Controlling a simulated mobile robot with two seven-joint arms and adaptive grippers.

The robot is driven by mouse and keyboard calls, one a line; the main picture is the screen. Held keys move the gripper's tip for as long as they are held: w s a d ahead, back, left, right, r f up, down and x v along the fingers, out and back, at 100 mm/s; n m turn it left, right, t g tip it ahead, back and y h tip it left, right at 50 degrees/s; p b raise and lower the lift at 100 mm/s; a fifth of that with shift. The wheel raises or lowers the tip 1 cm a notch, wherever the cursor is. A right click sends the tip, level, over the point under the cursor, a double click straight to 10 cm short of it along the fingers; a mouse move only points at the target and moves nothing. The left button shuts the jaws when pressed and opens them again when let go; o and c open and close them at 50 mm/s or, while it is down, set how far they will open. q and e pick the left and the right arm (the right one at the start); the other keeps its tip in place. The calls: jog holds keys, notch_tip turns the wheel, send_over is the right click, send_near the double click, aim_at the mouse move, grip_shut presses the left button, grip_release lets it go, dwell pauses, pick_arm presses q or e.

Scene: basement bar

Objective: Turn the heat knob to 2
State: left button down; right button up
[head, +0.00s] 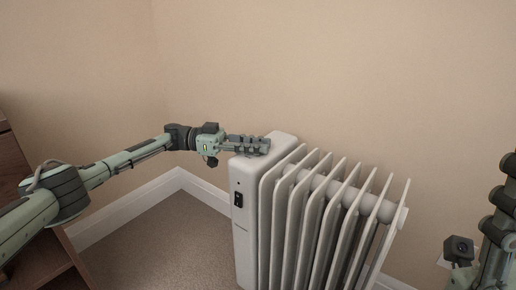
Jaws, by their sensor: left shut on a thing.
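The white oil heater (244,226) stands on the carpet with its ribs running off to the right. My left gripper (262,145) reaches in from the left and lies over the top of the heater's front end. Its dark fingers are shut on the heat knob, which they hide, so its setting cannot be read. A black switch (237,199) shows on the heater's front panel, below the gripper. Part of my right arm shows at the right edge, but its gripper is not in view.
A beige wall (330,70) with a white baseboard (130,206) stands close behind the heater. A brown wooden piece of furniture (20,180) is at the left edge. Bare carpet (170,250) lies left of the heater.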

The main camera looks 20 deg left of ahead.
pick_arm(q)
jog(key=c, duration=1.3)
grip_release()
jog(key=shift+o, duration=0.2)
jog(key=s+a, duration=0.1)
jog(key=a, duration=1)
jog(key=shift+s+a, duration=0.15)
jog(key=shift+a, duration=0.25)
jog(key=shift+s, duration=0.1)
